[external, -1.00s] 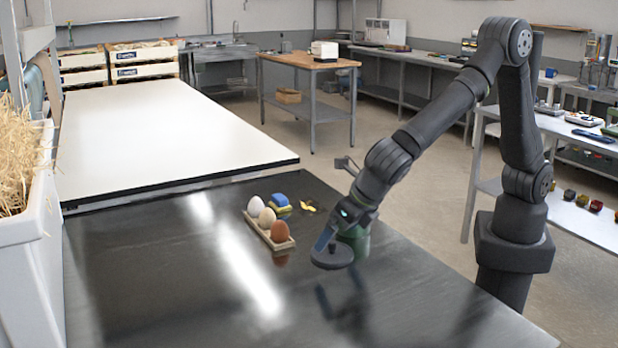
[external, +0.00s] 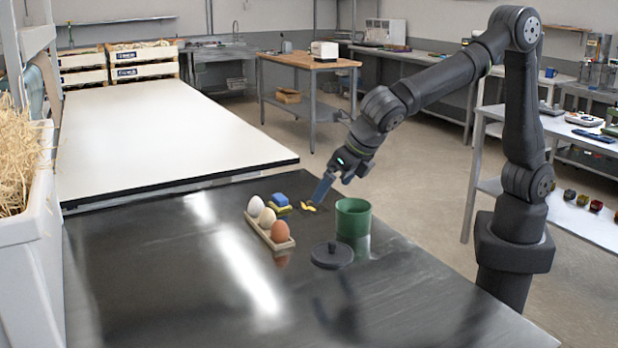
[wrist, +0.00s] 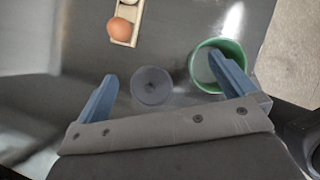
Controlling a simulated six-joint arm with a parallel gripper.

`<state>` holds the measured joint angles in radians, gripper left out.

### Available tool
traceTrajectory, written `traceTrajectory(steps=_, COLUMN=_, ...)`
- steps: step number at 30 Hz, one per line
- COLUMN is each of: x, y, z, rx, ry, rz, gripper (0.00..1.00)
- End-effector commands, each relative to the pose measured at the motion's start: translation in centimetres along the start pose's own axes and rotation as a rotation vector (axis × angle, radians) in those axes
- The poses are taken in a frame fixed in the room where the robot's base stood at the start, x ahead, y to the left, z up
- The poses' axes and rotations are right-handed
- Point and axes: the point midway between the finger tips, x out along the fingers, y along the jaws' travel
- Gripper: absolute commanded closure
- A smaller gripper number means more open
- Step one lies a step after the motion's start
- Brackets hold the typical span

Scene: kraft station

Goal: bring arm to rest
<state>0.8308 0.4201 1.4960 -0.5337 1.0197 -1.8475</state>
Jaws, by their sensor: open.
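My gripper (external: 323,187) is open and empty, raised above the far part of the dark table. In the wrist view its two blue fingers (wrist: 164,68) are spread wide. A dark round lid with a knob (external: 332,256) lies on the table below, apart from the fingers; it also shows in the wrist view (wrist: 152,87). A green canister (external: 353,222) stands open beside the lid. In the wrist view the right finger overlaps the canister's rim (wrist: 236,50).
A wooden holder (external: 252,224) with three eggs stands left of the lid. A blue and yellow block (external: 280,204) and a small yellow item (external: 308,207) lie behind. A white straw-filled bin (external: 30,235) borders the left. The front of the dark table (external: 180,290) is clear.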

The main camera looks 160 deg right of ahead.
Motion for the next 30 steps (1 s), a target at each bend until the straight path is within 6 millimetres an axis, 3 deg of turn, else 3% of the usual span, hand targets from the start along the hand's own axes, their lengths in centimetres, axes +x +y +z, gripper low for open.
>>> traceTrajectory(steps=13, x=-0.9, y=-7.9, z=3.4, rx=-0.105, ry=-0.001, rz=0.063, gripper=0.0)
traceTrajectory(steps=30, x=-2.5, y=-17.4, z=5.2, rx=-0.24, ry=-0.001, rz=0.139, gripper=0.0)
